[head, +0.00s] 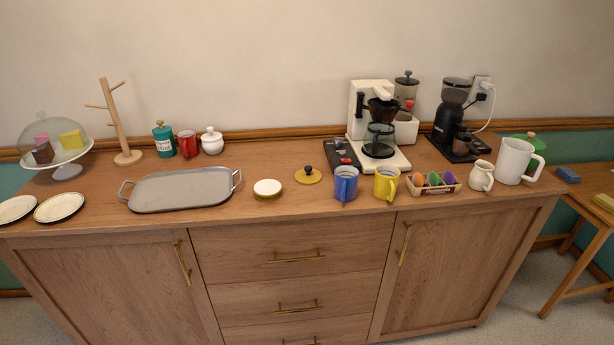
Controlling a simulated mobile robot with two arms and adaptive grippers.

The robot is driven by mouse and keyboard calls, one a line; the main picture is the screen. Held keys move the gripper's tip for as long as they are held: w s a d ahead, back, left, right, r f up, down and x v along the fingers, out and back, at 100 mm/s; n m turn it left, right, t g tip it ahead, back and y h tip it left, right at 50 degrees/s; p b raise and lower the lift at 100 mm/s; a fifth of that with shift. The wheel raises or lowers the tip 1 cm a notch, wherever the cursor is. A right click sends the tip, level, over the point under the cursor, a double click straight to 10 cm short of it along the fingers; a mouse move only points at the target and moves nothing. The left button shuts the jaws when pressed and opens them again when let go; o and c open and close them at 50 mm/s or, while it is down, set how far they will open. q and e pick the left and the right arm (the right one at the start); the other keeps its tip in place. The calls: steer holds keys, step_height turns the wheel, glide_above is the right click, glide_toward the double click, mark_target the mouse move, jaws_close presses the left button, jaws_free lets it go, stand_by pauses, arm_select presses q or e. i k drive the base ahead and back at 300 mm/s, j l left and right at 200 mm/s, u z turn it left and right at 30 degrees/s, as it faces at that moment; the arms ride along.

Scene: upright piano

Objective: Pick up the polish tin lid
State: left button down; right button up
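No piano shows; the head view shows a wooden sideboard (290,226) with coffee things on it. A small round tin-like thing (267,187) with a pale top and yellowish rim sits near the front middle. A flat yellow round lid (313,179) with a black knob lies to its right, a little further back, apart from it. I cannot tell whether either one is the polish tin lid. Neither of my grippers is in view.
A grey two-handled tray (180,188) lies to the left. A blue mug (345,184), a yellow mug (386,183) and a coffee maker (358,128) stand to the right. The sideboard top is clear behind the round tin-like thing.

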mark_target(308, 175)
steer(key=i+j, duration=0.3)
steer(key=j, duration=0.15)
steer(key=i+j, duration=0.25)
steer(key=j, duration=0.25)
steer(key=i+j, duration=0.3)
steer(key=j, duration=0.15)
